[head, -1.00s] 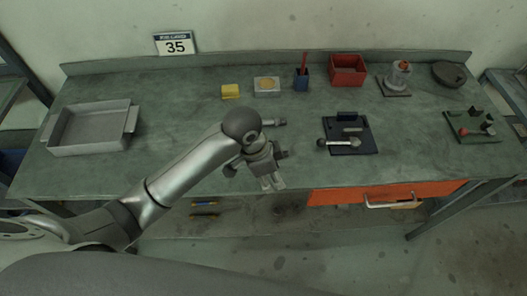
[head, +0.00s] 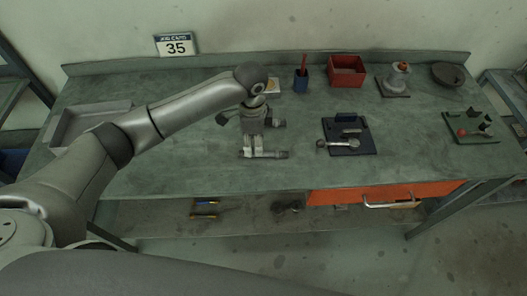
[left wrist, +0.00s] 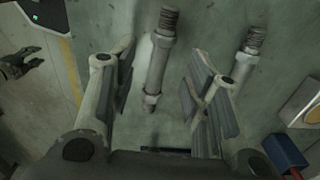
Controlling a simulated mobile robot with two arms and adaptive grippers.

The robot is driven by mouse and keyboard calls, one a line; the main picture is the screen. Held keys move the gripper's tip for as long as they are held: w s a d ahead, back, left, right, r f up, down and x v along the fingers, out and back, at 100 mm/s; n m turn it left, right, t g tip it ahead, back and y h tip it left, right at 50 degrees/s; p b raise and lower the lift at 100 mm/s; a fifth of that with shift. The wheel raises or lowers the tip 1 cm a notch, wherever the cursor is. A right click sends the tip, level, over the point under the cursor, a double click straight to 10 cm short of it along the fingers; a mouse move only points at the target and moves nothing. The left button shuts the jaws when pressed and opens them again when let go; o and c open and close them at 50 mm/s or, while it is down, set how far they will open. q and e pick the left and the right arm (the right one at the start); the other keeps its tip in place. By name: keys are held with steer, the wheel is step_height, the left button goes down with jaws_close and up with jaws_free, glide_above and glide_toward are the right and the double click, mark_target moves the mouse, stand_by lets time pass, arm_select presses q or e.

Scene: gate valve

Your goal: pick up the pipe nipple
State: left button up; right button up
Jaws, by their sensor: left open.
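My left gripper (head: 253,146) points down over the bench, open and empty. Two grey tubular parts with threaded ends lie on the bench. The nearer one (head: 274,154) shows beside the fingertips in the head view, partly hidden by them. In the left wrist view this part (left wrist: 156,68) lies between the two open fingers, apart from both. The farther one (head: 277,123) is behind the gripper; in the left wrist view it (left wrist: 246,52) lies outside the right-hand finger. I cannot tell for certain which is the pipe nipple.
A dark tray (head: 366,147) with small parts lies to the right. Behind stand a blue cup (head: 301,80), a red bin (head: 347,68) and a flanged fitting (head: 396,80). A grey metal tray (head: 62,128) is at left, partly hidden by my arm. The bench's front middle is clear.

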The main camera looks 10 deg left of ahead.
mark_target(254, 152)
arm_select(q)
steer(key=shift+f, duration=0.35)
step_height(254, 152, down, 4)
steer(key=shift+a+r+p, duration=0.15)
steer(key=shift+p, duration=0.8)
steer(key=shift+f, duration=0.4)
jaws_close()
